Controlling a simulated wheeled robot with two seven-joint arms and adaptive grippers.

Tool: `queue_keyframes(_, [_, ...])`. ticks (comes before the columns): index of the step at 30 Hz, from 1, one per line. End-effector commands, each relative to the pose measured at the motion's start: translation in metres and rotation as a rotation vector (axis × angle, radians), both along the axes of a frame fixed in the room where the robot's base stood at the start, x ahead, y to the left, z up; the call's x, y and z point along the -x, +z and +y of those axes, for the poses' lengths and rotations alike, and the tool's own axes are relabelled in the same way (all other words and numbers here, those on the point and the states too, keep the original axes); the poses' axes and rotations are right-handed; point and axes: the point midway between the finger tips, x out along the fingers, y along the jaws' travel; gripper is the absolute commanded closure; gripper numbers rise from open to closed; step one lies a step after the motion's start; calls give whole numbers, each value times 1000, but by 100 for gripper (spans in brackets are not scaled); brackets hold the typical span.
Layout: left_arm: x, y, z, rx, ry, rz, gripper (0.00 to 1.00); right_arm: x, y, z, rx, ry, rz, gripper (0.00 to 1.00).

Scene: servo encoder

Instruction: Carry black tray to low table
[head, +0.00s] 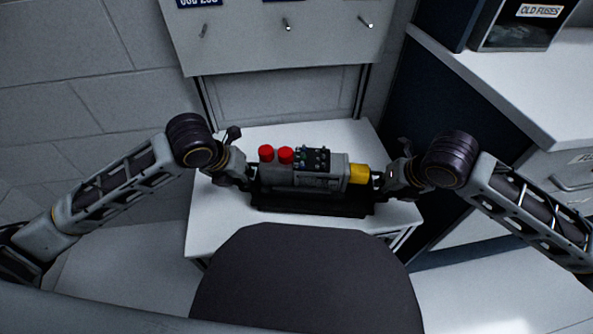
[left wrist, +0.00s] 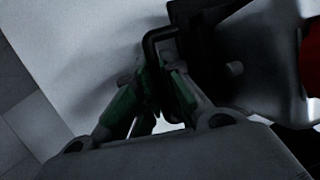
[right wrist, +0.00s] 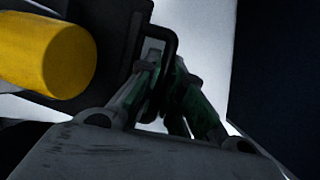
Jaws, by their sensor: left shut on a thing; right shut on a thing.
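The black tray (head: 312,207) is level at the low white table (head: 220,222); I cannot tell whether it rests on the top or hangs just above it. On the tray lies a grey servo unit (head: 318,176) with two red caps, a dark connector block and a yellow end. My left gripper (head: 250,181) is shut on the tray's left handle (left wrist: 152,45), a black bracket in the left wrist view. My right gripper (head: 379,180) is shut on the right handle (right wrist: 172,45). The yellow end (right wrist: 50,52) shows beside it in the right wrist view.
A grey panel with hooks (head: 285,30) stands behind the table. A white counter (head: 510,90) over a dark cabinet side rises close on the right, with an "OLD FUSES" box (head: 525,25) on it. Bare tabletop shows behind and left of the tray.

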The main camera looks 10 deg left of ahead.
Motion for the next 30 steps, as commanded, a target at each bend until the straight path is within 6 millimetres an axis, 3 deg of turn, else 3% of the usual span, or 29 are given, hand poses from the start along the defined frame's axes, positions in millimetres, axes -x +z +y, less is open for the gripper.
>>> queue_keyframes(9, [-1,-4,1,-2,3,-5,100,-1,-4,-1,2,-3,-4,100])
queue_keyframes(10, [-1,-5,2,-3,4,0,87,-1,-5,-2,4,-4,1,87])
queue_keyframes(15, [0,-4,1,-1,2,-1,69,0,-4,-1,2,-2,0,69])
queue_keyframes(30, [3,5,1,3,-2,-2,69,0,-4,1,-3,1,0,69])
